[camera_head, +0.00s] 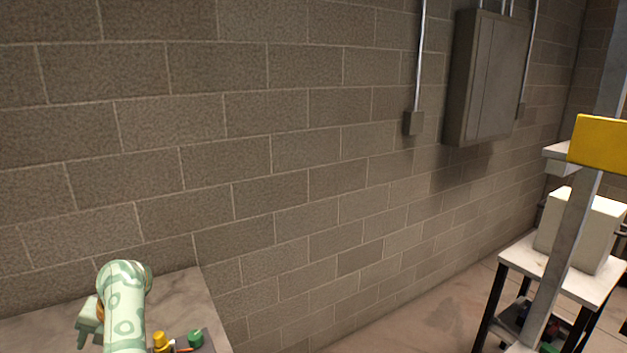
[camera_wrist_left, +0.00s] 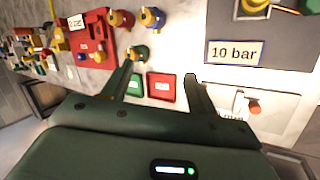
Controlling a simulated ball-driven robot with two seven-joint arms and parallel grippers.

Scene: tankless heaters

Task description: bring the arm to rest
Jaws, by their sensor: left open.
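My left arm (camera_head: 125,305), pale green with darker markings, stands bent over the table at the lower left of the head view. Beyond the fingers are a small green square (camera_wrist_left: 136,84) and a red square (camera_wrist_left: 161,87) on a pale surface. My right arm and gripper are not in view.
The table (camera_head: 180,290) carries a yellow part (camera_head: 160,342) and a green part (camera_head: 195,338). The wrist view shows a red panel (camera_wrist_left: 92,45) and a "10 bar" label (camera_wrist_left: 234,52). A block wall (camera_head: 250,150) stands behind. A white-topped stand (camera_head: 525,255) is at right.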

